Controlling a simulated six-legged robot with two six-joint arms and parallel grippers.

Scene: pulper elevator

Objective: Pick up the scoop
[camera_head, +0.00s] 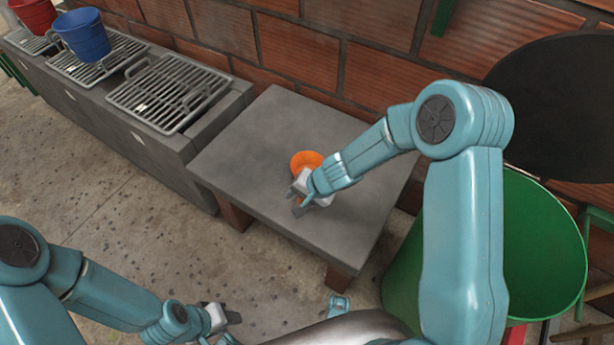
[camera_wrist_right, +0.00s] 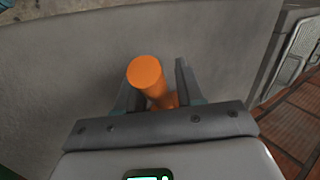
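The orange scoop (camera_head: 306,160) is on the grey slab table (camera_head: 262,145), partly hidden by my right gripper. In the right wrist view its round orange handle (camera_wrist_right: 147,74) stands between the two dark fingers. My right gripper (camera_head: 299,205) is low over the table at the scoop. In the right wrist view the right gripper (camera_wrist_right: 157,82) is open, with one finger on each side of the handle and a small gap showing. My left gripper (camera_head: 234,325) is at the bottom of the head view, over the floor, away from the scoop; its finger opening is unclear.
A long grey stove with metal grates (camera_head: 168,92) runs left of the table. A blue bucket (camera_head: 83,36) and a red bucket (camera_head: 33,15) stand on it. A large green bin (camera_head: 540,250) is right of the table. A brick wall (camera_head: 330,55) closes the back.

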